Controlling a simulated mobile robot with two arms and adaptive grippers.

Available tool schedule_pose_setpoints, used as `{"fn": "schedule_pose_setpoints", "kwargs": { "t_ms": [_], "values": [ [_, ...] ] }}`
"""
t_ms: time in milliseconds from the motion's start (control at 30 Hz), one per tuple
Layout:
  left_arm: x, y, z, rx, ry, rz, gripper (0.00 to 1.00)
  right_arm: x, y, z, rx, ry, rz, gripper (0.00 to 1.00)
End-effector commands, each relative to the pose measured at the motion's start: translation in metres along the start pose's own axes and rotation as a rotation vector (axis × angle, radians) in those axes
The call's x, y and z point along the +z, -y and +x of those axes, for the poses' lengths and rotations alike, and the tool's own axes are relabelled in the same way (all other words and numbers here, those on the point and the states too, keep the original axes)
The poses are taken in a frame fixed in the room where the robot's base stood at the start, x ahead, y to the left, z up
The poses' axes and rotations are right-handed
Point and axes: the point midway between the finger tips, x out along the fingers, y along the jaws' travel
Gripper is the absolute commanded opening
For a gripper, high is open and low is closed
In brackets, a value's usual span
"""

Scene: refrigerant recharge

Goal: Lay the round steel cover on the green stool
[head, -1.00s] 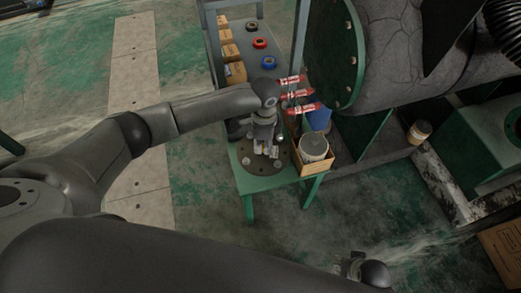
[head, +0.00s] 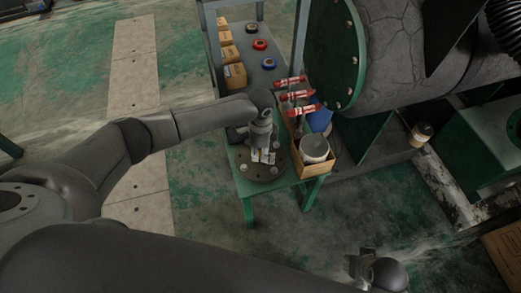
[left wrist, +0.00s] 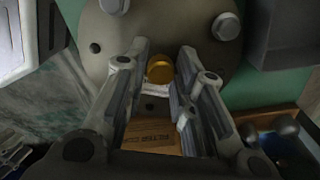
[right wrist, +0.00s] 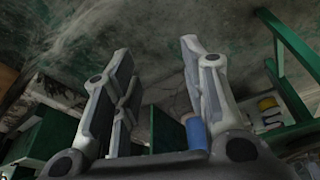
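The round steel cover (head: 253,175) is a dark disc with several bolt heads, lying flat on the green stool (head: 245,187) in the head view. My left gripper (head: 262,157) points down over the middle of the cover and hides part of it. In the left wrist view the open fingers (left wrist: 165,50) stand either side of a brass knob (left wrist: 160,69), with the cover (left wrist: 165,25) behind. I cannot tell whether the fingers touch anything. My right gripper (head: 361,268) is open and empty, low at the right; it also shows in the right wrist view (right wrist: 158,55).
A cardboard box (head: 313,171) holding a pale canister (head: 314,149) stands right beside the cover. Red-handled valves (head: 293,95) and a large flanged tank (head: 335,60) are behind it. A shelf with boxes and coloured rings (head: 269,63) stands beyond. The floor in front is open.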

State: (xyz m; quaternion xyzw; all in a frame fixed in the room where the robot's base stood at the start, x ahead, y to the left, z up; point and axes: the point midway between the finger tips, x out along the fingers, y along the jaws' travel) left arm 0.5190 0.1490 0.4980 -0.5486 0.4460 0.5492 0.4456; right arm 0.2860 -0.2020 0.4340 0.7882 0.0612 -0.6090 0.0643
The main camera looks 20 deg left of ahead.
Motion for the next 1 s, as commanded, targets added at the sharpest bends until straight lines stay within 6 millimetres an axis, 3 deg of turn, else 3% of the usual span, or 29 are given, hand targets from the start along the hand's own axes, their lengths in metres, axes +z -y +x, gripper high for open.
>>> {"fn": "schedule_pose_setpoints", "kwargs": {
  "t_ms": [100,533,1000],
  "values": [
    [0.000,0.000,0.000,0.000,0.000,0.000,0.41,0.000,0.000,0.000,0.000,0.000,0.000,0.40],
    [0.000,0.001,-0.009,-0.001,-0.001,0.000,0.41,-0.001,0.000,0.000,-0.001,-0.005,0.000,0.40],
    [-0.001,0.001,-0.084,-0.002,-0.002,0.001,0.41,0.037,0.004,0.065,-0.006,0.042,-0.007,0.40]
  ]
}}
